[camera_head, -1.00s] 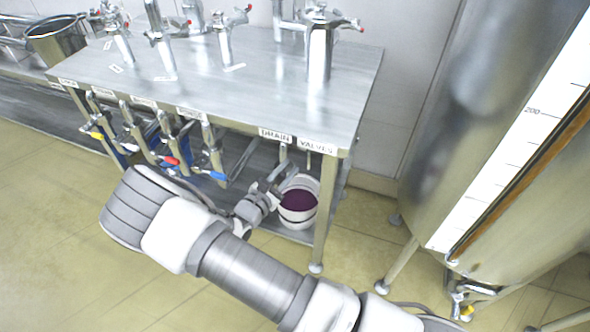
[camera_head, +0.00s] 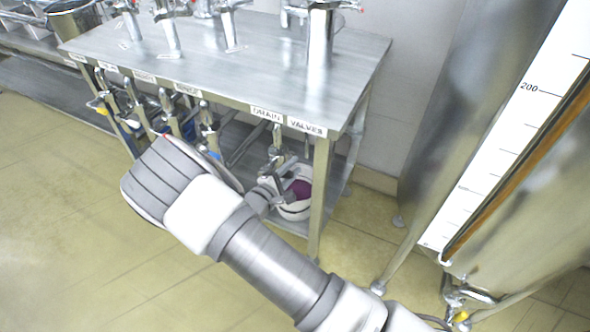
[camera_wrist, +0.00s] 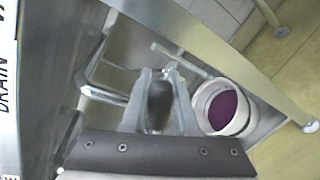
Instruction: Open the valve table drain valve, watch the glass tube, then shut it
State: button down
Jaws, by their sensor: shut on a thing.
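The valve table (camera_head: 250,72) carries labels DRAIN (camera_head: 266,114) and VALVES (camera_head: 307,127) on its front edge. The drain valve's metal pipe (camera_head: 278,145) hangs below the DRAIN label. My gripper (camera_head: 275,184) is under the table edge there, partly hidden by my arm. In the wrist view my gripper (camera_wrist: 158,104) is shut on a dark handle (camera_wrist: 158,98), seemingly the drain valve's. Whether the valve is open cannot be told. The glass tube, an orange-brown strip (camera_head: 530,143), runs beside a white scale (camera_head: 515,125) on the tank at right.
A white bucket (camera_head: 296,211) with purple liquid stands on the lower shelf, right beside my gripper; it also shows in the wrist view (camera_wrist: 248,104). A table leg (camera_head: 319,200) stands to its right. Several other valves hang at left. The floor in front is clear.

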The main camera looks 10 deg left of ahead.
jog(key=shift+s+d+f+m+y+b, duration=0.1)
jog(key=shift+f+m+y+b, duration=0.25)
jog(key=shift+f+m+b, duration=0.8)
jog(key=shift+s+d+f+m+y+b, duration=0.1)
jog(key=shift+f+m+y+b, duration=0.25)
jog(key=shift+f+m+b, duration=0.75)
jog(key=shift+r, duration=0.35)
jog(key=c, duration=0.7)
grip_release()
jog(key=p+v, duration=0.3)
jog(key=v, duration=1.4)
jog(key=shift+s, duration=0.2)
